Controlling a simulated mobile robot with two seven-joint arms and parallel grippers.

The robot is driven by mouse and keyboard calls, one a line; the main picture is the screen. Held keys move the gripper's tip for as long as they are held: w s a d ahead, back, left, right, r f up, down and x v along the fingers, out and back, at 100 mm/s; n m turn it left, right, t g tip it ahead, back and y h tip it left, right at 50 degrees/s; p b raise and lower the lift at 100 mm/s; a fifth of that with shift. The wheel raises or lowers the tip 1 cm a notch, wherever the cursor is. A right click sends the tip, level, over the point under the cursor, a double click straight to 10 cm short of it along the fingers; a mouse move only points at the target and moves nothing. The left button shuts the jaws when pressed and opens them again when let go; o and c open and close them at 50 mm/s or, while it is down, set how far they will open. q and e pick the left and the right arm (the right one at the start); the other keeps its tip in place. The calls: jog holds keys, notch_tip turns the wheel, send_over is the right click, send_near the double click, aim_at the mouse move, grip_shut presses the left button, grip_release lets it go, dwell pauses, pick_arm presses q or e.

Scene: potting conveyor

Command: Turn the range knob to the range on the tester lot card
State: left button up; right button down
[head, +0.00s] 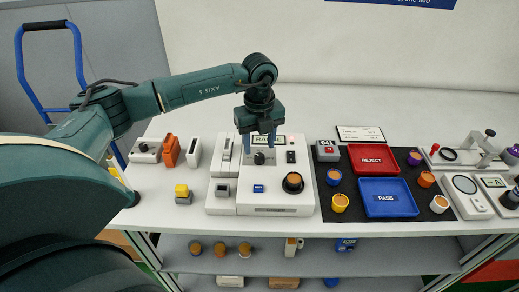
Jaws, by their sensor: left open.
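The white tester (276,200) stands near the middle of the white bench. A lit display (267,139) at its upper part is partly covered by my gripper and seems to read RANGE. A small black range knob (259,158) sits just below the display. My left gripper (259,148) is open and points down, its two fingers either side of the display, just above the knob in the picture. I cannot tell whether it touches the knob. A white lot card (360,133) lies behind the red tray; its print is too small to read. My right gripper is out of view.
A red REJECT tray (372,158) and blue PASS tray (385,197) lie on a dark mat right of the tester, with several small cups around them. A yellow-topped block (182,191) and orange item (171,151) stand left. A shelf below holds more parts.

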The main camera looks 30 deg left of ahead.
aim_at(259, 156)
pick_arm(q)
jog(key=shift+f, duration=1.9)
jog(key=shift+c, duration=0.5)
jog(key=c, duration=0.9)
